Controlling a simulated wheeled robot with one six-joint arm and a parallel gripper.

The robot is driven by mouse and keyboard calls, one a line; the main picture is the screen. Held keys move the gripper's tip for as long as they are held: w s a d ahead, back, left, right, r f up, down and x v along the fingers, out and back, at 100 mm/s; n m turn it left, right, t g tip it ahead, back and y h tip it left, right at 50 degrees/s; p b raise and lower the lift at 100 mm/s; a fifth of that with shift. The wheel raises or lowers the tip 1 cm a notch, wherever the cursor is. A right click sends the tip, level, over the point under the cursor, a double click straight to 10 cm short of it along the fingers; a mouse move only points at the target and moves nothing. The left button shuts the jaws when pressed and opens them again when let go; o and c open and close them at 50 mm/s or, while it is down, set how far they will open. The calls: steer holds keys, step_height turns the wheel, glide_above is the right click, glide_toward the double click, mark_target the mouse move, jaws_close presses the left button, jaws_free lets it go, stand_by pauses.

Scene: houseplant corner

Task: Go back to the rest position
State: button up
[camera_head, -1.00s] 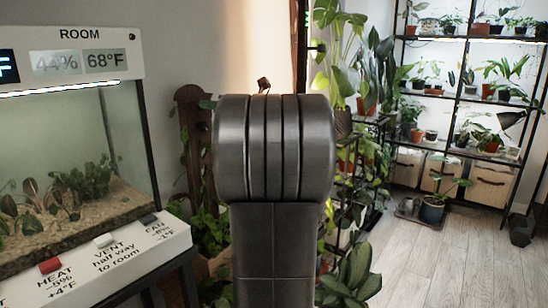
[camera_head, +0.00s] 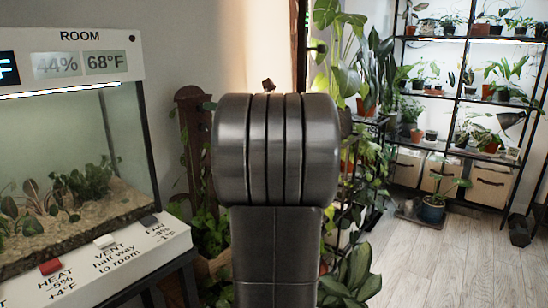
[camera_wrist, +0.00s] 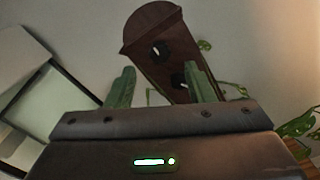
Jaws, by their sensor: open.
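My gripper (camera_wrist: 163,84) shows in the wrist view with its two green fingers spread apart. Nothing is between them. A brown wooden board (camera_wrist: 160,45) with dark round knobs or holes stands beyond the fingers; whether it is close cannot be told. In the head view my arm rises in the middle and hides the gripper; only a small dark piece shows above the arm.
A glass terrarium (camera_head: 70,150) with a control ledge (camera_head: 130,255) stands at left. A brown wooden post (camera_head: 192,140) and leafy plants (camera_head: 345,60) are behind my arm. A plant shelf (camera_head: 455,95) stands at back right. The wooden floor (camera_head: 430,270) at right is clear.

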steer(key=w+a+m+p, duration=0.1)
steer(key=m+p, duration=0.5)
steer(key=m, duration=0.1)
steer(key=w+a+m+p, duration=0.1)
steer(key=m+p, duration=0.6)
steer(key=w+a+m+p, duration=0.1)
steer(key=a+m+p, duration=0.1)
steer(key=m+p, duration=0.4)
steer(key=shift+w+a+m, duration=0.1)
steer(key=shift+w+m, duration=0.1)
steer(key=shift+m, duration=0.3)
steer(key=shift+f, duration=0.1)
